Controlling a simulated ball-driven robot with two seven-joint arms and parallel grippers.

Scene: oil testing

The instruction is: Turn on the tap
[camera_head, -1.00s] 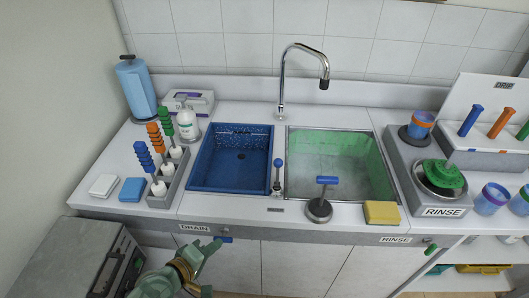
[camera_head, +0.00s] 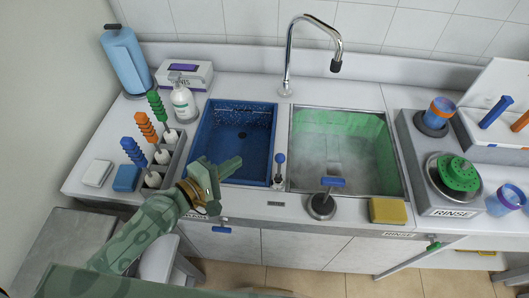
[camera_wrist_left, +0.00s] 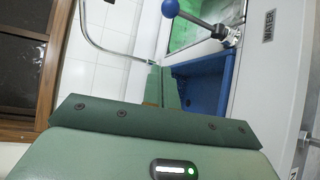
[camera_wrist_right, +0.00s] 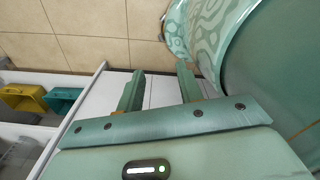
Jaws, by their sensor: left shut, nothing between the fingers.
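The chrome tap (camera_head: 288,60) arches behind the two basins, its dark spout end over the right one. A small lever with a blue ball knob (camera_head: 280,159) stands on the counter between the basins. In the left wrist view the blue knob (camera_wrist_left: 170,8) shows at the top, beside a WATER label (camera_wrist_left: 269,26). My left gripper (camera_head: 238,164) is shut and empty, over the front of the blue basin, left of the knob and apart from it. My right gripper (camera_wrist_right: 160,80) is open and empty in its wrist view, above the floor and cabinet front.
The blue basin (camera_head: 209,128) is left, the steel basin with green inside (camera_head: 398,160) right. A blue-handled stopper (camera_head: 320,205) and yellow sponge (camera_head: 388,211) sit at the front edge. A rack with brushes (camera_head: 152,180) stands left, a rinse unit (camera_head: 418,165) right.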

